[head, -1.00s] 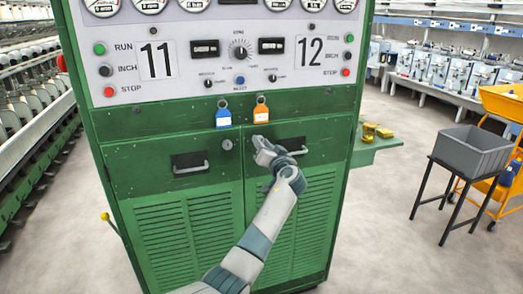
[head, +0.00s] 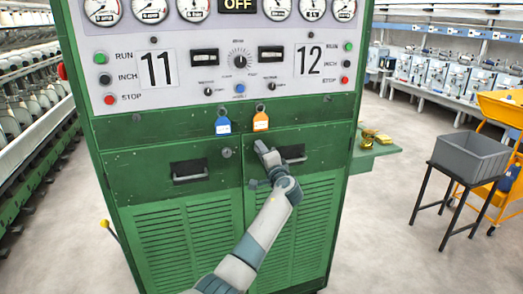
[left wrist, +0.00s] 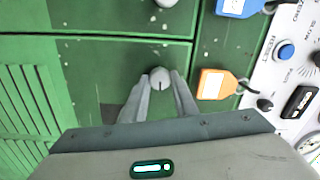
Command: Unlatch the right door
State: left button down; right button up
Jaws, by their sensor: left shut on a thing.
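The green cabinet has two louvred doors. The right door (head: 310,190) stands shut, with a dark recessed handle (head: 294,155). Its round grey latch knob (left wrist: 160,75) shows a slot and sits between my left fingertips in the left wrist view. My left gripper (head: 263,147) is at the upper inner corner of the right door and is shut on this knob. The gripper hides the knob in the head view. The left door (head: 170,185) is also shut, and its similar knob (head: 227,152) is to the left. My right gripper is out of view.
A blue tag (head: 223,126) and an orange tag (head: 261,121) hang just above the doors, the orange one close to my gripper. A control panel (head: 240,62) is above.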

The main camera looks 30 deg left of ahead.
pick_arm(q)
jog(key=shift+m, duration=0.5)
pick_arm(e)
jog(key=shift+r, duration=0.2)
pick_arm(q)
jog(key=c, duration=1.4)
grip_release()
jog(key=shift+s+d, duration=0.1)
jog(key=r+b+v, duration=0.1)
jog(key=b+v, duration=0.3)
jog(key=v, duration=1.3)
jog(key=shift+f+b, duration=0.35)
jog(key=shift+f, duration=0.1)
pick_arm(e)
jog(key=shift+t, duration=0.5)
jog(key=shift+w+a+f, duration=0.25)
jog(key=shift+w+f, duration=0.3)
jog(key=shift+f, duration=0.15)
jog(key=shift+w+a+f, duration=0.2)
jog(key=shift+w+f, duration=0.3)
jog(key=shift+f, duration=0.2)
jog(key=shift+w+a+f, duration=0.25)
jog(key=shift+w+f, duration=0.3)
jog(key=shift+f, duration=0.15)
pick_arm(q)
jog(key=shift+f, duration=0.1)
